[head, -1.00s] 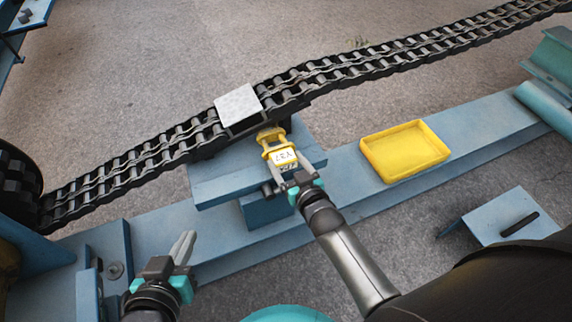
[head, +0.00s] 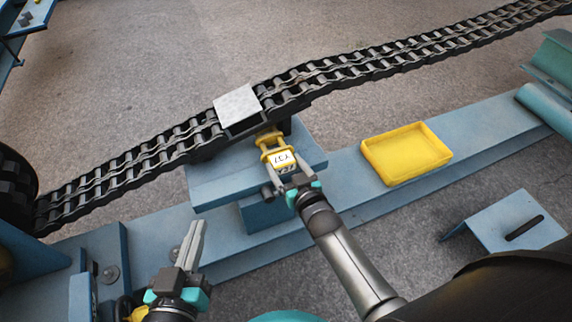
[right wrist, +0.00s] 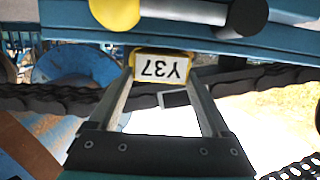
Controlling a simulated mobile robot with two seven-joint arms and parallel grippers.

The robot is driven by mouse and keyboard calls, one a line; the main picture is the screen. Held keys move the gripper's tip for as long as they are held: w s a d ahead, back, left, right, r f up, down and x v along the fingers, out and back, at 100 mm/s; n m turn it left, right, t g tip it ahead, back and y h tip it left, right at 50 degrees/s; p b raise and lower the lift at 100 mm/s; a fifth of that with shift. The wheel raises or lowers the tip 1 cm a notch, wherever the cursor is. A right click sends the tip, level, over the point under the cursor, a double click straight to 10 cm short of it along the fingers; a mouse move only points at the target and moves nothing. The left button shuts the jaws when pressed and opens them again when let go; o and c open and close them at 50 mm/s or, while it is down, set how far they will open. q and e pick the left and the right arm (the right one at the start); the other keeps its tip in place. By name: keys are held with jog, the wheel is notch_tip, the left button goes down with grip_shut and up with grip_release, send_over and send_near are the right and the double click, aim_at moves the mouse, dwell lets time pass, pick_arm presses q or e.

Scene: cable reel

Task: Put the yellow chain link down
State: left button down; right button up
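The yellow chain link (head: 270,140), with a white label reading Y37, is over the blue stand (head: 310,157), just below the black chain. I cannot tell whether it touches the stand. My right gripper (head: 284,168) has its fingers on both sides of the link's near end. In the right wrist view the labelled end (right wrist: 161,68) sits between the fingertips (right wrist: 160,82), which appear to press on it. My left gripper (head: 196,226) is empty at the lower left, its fingers side by side and pointing up, apart from the link.
The black chain (head: 395,65) runs diagonally behind the stand, with a pale grey plate (head: 238,103) on it. An empty yellow tray (head: 437,177) sits on the blue beam (head: 345,205) to the right. A blue plate with a dark slot (head: 500,222) is at lower right.

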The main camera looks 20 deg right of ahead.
jog(key=shift+o, duration=1.2)
jog(key=shift+r, duration=0.15)
